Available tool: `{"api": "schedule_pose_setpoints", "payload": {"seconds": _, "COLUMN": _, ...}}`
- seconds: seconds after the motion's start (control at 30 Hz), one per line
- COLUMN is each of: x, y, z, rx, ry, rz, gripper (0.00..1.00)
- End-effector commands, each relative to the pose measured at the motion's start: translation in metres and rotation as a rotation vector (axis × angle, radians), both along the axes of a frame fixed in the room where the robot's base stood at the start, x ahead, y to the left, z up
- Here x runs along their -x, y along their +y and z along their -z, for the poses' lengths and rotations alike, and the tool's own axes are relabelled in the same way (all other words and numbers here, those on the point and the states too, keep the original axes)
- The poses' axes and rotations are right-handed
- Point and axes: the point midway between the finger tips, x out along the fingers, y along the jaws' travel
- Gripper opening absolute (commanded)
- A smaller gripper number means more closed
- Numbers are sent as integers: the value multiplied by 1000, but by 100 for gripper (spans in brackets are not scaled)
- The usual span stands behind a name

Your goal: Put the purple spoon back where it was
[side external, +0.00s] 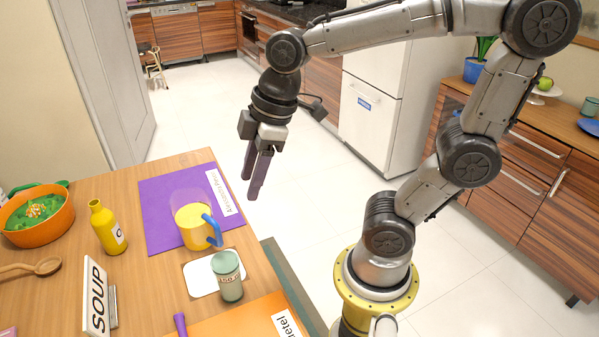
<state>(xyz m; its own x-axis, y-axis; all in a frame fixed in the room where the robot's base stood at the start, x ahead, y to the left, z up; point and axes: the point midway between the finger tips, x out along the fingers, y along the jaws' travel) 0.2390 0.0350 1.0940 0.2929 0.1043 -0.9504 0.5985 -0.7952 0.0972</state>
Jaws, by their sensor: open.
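A purple piece (180,324), likely the spoon's handle, shows at the bottom edge of the picture, beside an orange mat (238,318). The rest of it is cut off by the frame, so I cannot tell its full shape. My gripper (250,189) hangs in the air past the table's right edge, fingers pointing down. Its two dark fingers are apart with nothing between them. It is well away from the purple piece, above and to the right of it in the picture.
A purple mat (160,215) bears a clear jug (193,228) with yellow contents and blue handle. A green jar (229,278), yellow bottle (106,228), SOUP sign (96,298), orange pot (36,222) and wooden spoon (40,267) stand or lie on the table (100,185).

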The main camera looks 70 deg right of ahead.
Motion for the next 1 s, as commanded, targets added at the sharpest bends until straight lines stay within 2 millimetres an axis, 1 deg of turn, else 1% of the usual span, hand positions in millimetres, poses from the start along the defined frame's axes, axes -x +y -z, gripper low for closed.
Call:
{"api": "schedule_pose_setpoints", "payload": {"seconds": 0.03, "x": 17, "y": -9, "z": -4, "rx": -19, "ry": -36, "rz": 122, "gripper": 51}}
{"api": "schedule_pose_setpoints", "payload": {"seconds": 0.1, "x": 36, "y": -18, "z": -5, "rx": -53, "ry": -71, "rz": 278, "gripper": 51}}
{"api": "schedule_pose_setpoints", "payload": {"seconds": 0.2, "x": 56, "y": -27, "z": -3, "rx": -98, "ry": -112, "rz": 454, "gripper": 51}}
{"api": "schedule_pose_setpoints", "payload": {"seconds": 0.3, "x": 68, "y": -32, "z": 0, "rx": -133, "ry": -140, "rz": 568, "gripper": 51}}
{"api": "schedule_pose_setpoints", "payload": {"seconds": 0.47, "x": 75, "y": -35, "z": 2, "rx": -154, "ry": -154, "rz": 635, "gripper": 51}}
{"api": "schedule_pose_setpoints", "payload": {"seconds": 1.0, "x": 74, "y": -35, "z": 2, "rx": -155, "ry": -152, "rz": 634, "gripper": 51}}
